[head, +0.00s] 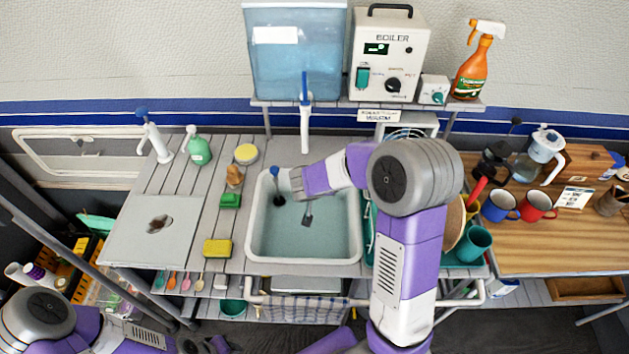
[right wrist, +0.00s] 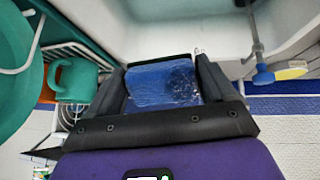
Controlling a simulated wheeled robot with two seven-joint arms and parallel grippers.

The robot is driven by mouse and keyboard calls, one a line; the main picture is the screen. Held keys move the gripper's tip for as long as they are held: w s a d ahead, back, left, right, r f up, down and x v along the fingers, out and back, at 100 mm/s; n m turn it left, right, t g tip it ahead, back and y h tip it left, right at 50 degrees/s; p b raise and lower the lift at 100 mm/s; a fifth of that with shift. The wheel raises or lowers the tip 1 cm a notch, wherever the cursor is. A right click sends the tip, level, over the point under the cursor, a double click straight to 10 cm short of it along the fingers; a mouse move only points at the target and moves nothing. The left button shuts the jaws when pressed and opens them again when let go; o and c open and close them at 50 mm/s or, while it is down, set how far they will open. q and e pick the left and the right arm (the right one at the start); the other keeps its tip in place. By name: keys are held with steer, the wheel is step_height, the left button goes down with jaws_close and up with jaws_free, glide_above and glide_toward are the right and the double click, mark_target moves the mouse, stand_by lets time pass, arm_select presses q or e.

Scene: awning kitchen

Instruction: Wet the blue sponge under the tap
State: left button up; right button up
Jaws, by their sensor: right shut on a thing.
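The blue sponge (right wrist: 150,85) shows in the right wrist view, between the two dark fingers of my right gripper (right wrist: 163,68), which is shut on it. In the head view my right wrist reaches over the sink (head: 255,215) from the right; the sponge cannot be made out there. A white tap with a blue top (head: 305,95) stands behind the sink, below the water tank. I cannot see any water running from it. My left gripper (head: 205,345) is only partly in view at the bottom left, and its jaws are unclear.
A blue-knobbed rod (head: 276,185) stands at the sink's left side. Crockery, including a teal mug (head: 473,243), stands on the right. The front left counter is mostly clear.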

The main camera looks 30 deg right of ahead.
steer(key=s+b, duration=0.2)
steer(key=s, duration=0.1)
steer(key=s+b, duration=0.1)
steer(key=s, duration=0.1)
steer(key=shift+d, duration=0.3)
steer(key=shift+s+r, duration=0.1)
stand_by(1.1)
steer(key=s+r, duration=0.4)
steer(key=s, duration=0.1)
steer(key=shift+d, duration=0.35)
steer(key=shift+w, duration=0.1)
